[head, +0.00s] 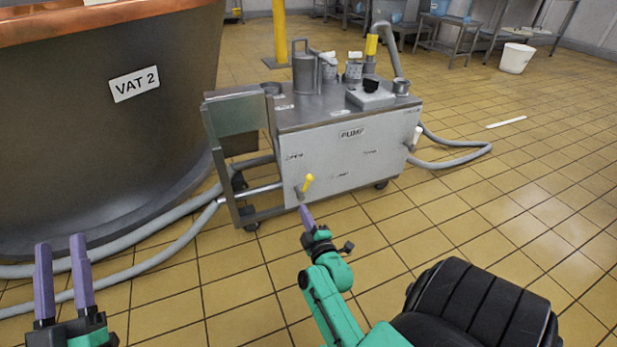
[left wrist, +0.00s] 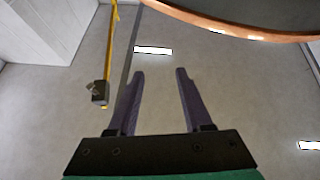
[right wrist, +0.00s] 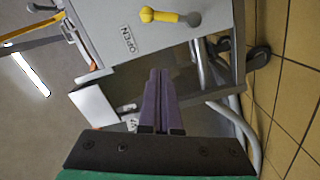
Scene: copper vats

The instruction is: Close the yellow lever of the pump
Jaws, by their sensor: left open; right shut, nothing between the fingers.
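The grey metal pump cart (head: 340,160) with a PUMP label stands on the floor in the middle of the head view. Its yellow lever (head: 307,183) sits low on the front left of the panel and tilts up to the right. In the right wrist view the yellow lever (right wrist: 160,15) is at the top, beside the word OPEN. My right gripper (head: 306,214) is shut and empty, just below the lever and apart from it; it also shows in the right wrist view (right wrist: 158,75). My left gripper (head: 60,255) is open and empty at the far left, pointing up.
A large copper-rimmed vat (head: 110,130) labelled VAT 2 stands left of the pump. Grey hoses (head: 130,230) run along the floor from the pump's left, and another hose (head: 460,158) lies at its right. Tiled floor at the right is mostly clear.

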